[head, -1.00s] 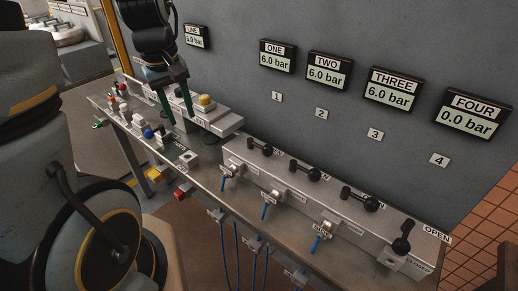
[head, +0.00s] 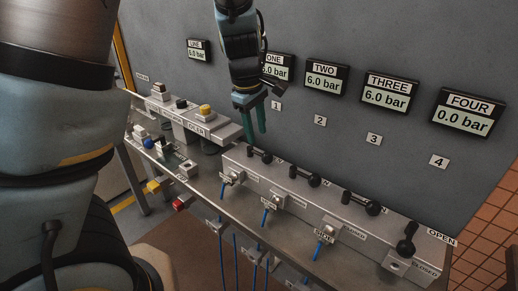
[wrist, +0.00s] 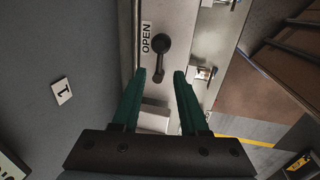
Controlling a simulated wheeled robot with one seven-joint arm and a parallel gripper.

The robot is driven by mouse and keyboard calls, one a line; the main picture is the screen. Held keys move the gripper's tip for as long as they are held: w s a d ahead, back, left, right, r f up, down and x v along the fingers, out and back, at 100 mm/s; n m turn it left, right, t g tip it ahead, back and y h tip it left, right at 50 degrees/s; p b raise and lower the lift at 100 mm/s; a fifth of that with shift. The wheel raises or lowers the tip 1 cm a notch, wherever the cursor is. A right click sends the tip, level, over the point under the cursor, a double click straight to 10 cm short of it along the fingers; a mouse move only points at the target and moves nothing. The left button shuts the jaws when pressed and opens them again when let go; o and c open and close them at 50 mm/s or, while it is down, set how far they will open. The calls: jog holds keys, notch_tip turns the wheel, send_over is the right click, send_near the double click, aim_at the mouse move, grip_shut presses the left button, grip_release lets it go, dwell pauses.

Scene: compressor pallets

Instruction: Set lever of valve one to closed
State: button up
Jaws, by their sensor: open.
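The lever of valve one (head: 260,155) is a black handle at the left end of the long metal valve block (head: 330,200). It lies along the block. In the wrist view the lever (wrist: 161,58) is ahead of the fingertips, with an OPEN label (wrist: 147,38) beside it. Gauge ONE (head: 277,67) reads 6.0 bar and is partly covered by my arm. My gripper (head: 254,138) has green fingers pointing down, above and slightly left of the lever. In the wrist view my gripper (wrist: 160,73) is open, its fingers apart and nothing held between them.
Levers two (head: 304,176) and three (head: 361,203) also lie along the block. Lever four (head: 406,240) is angled differently, and its gauge (head: 468,113) reads 0.0 bar. The wall stands close behind. A stepped unit with a yellow button (head: 205,110) is to the left.

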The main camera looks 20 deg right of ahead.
aim_at(259, 155)
jog(key=f, duration=0.4)
jog(key=d+f, duration=0.1)
jog(key=f, duration=0.1)
jog(key=shift+w+f, duration=0.15)
jog(key=shift+w, duration=0.15)
grip_shut()
dwell(1.1)
